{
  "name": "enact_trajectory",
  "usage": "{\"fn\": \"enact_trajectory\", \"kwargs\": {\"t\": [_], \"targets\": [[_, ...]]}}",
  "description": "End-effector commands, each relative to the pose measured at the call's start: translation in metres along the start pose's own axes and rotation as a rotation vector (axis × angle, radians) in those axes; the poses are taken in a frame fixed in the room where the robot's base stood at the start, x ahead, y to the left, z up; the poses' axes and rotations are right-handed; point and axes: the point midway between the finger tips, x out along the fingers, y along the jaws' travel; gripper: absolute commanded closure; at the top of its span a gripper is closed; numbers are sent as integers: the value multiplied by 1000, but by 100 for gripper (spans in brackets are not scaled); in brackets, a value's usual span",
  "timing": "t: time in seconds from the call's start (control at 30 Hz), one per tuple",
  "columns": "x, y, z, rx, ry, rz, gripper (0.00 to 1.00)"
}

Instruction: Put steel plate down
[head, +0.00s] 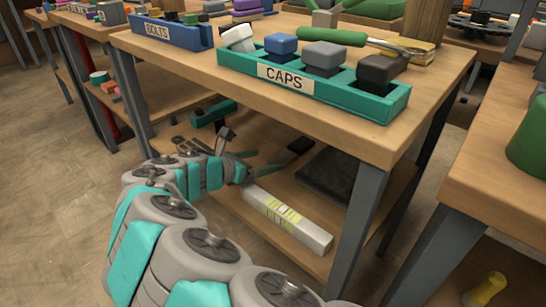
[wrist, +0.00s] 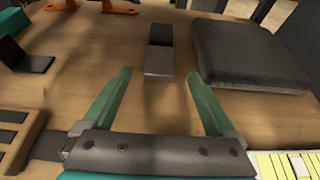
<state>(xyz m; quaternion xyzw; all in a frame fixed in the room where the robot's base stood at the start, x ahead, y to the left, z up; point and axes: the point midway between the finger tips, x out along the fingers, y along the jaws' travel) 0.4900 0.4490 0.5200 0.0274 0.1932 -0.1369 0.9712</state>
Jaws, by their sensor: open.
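My gripper (wrist: 158,78) is open, with its two green fingers spread over the lower shelf (wrist: 85,65) of the workbench. Nothing is held between them. A small rectangular block (wrist: 159,50), dark on top with a lighter grey front face, lies on the shelf just beyond the fingertips, apart from them. A wide dark grey slab (wrist: 250,55) lies flat to its right. I cannot tell for sure which is the steel plate. In the head view my gripper (head: 262,164) reaches under the tabletop, and the slab (head: 330,176) lies to its right.
A long pale box with yellow labels (head: 287,220) lies along the shelf's front edge. Above are the tabletop (head: 205,65) and a green CAPS tray (head: 375,101). A grey table leg (head: 358,220) stands at the front. A slotted wooden piece (wrist: 20,130) lies left of my gripper.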

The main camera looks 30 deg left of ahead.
Motion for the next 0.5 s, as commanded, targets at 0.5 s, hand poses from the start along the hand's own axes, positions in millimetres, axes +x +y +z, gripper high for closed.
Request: {"fn": "enact_trajectory", "kwargs": {"t": [0.5], "targets": [[-58,0,0,0,0,-1,8]]}}
